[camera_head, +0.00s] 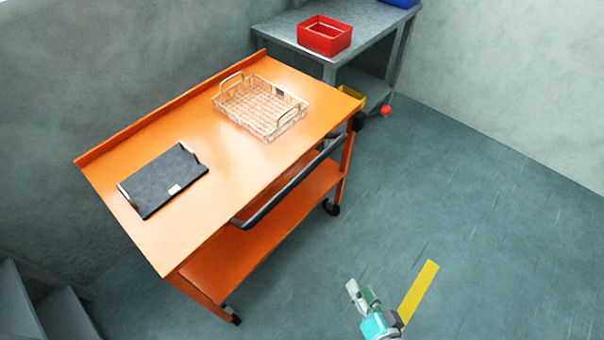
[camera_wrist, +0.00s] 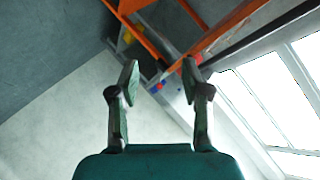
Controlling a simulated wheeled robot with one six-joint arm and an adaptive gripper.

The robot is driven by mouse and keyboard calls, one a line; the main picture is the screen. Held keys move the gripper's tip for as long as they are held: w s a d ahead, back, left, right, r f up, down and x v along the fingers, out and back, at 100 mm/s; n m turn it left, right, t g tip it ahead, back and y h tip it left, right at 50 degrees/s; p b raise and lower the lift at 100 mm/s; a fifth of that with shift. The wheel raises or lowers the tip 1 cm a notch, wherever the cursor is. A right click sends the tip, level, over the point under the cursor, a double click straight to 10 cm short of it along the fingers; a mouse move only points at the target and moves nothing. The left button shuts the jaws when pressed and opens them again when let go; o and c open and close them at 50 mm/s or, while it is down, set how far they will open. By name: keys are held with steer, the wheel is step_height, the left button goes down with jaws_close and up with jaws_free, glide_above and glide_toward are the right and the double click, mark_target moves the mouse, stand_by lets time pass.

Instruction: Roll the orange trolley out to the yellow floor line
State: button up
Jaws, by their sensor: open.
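The orange trolley (camera_head: 185,242) stands against the back wall, with a flat top, a lower shelf and dark wheels. A dark push bar (camera_head: 290,184) runs along its front side. The yellow floor line (camera_head: 419,287) lies on the floor to the right of the trolley, its lower end partly hidden by my arm. My gripper (camera_head: 358,295) is in front of the trolley, apart from the push bar, beside the yellow line in the picture. In the wrist view my gripper (camera_wrist: 160,80) is open and empty, with orange trolley parts (camera_wrist: 232,22) beyond its fingers.
On the trolley top are a wire basket (camera_head: 262,108) and a black tray (camera_head: 163,181). A grey table (camera_head: 285,28) with a red bin (camera_head: 325,36) stands behind it. Grey steps (camera_head: 62,315) are at the lower left. The floor (camera_head: 500,230) at right is clear.

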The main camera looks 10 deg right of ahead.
steer(key=w+a+m+y, duration=0.1)
steer(key=w+m+y, duration=0.1)
steer(key=w, duration=0.7)
steer(key=y, duration=0.7)
glide_toward(306, 176)
steer(key=w, duration=0.1)
steer(key=shift+g, duration=0.4)
steer(key=x, duration=1)
steer(key=shift+a+r, duration=0.15)
steer(key=shift+a, duration=0.15)
jaws_close()
